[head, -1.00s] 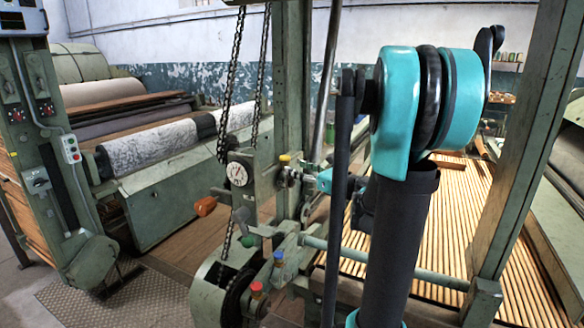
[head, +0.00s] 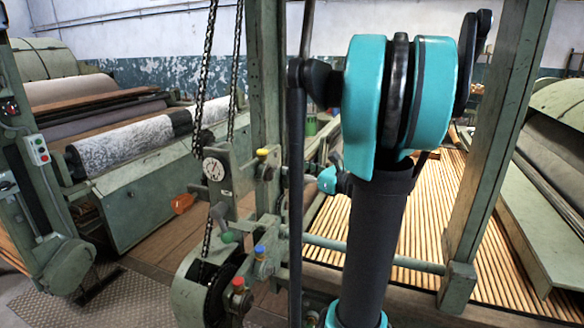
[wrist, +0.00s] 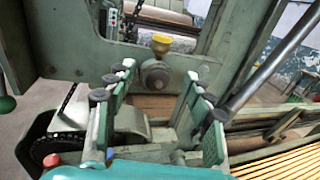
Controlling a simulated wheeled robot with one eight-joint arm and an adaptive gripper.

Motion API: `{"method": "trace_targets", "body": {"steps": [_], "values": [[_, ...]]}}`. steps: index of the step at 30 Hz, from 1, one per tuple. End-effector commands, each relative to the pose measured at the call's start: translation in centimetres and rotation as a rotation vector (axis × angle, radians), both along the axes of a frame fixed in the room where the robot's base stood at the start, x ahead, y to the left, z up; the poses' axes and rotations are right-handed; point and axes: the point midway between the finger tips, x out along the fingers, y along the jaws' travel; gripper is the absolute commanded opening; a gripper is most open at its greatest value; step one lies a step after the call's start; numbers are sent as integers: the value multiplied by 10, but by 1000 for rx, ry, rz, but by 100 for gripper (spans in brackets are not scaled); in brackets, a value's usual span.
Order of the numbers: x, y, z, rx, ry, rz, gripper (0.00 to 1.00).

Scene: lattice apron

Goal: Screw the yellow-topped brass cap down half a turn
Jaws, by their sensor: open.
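The yellow-topped brass cap (head: 262,153) sits on the green machine frame beside the round dial. In the wrist view its yellow top (wrist: 161,40) shows above a round metal fitting (wrist: 155,76). My gripper (wrist: 162,82) is open, with its two fingers spread left and right below the yellow top; nothing is between them that I can see held. In the head view my gripper (head: 328,180) is partly hidden behind my own arm, to the right of the cap and apart from it.
A blue cap (head: 260,249), a red cap (head: 238,282) and a green knob (head: 230,237) are lower on the machine. An orange handle (head: 183,203) sticks out left of the dial (head: 214,169). A green post (head: 268,80) rises behind the cap. Chains hang left.

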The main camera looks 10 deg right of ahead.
Motion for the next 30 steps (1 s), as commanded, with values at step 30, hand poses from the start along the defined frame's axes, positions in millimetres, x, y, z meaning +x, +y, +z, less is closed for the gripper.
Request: {"method": "trace_targets", "body": {"steps": [30], "values": [[48,-25,9,0,0,386,53]]}}
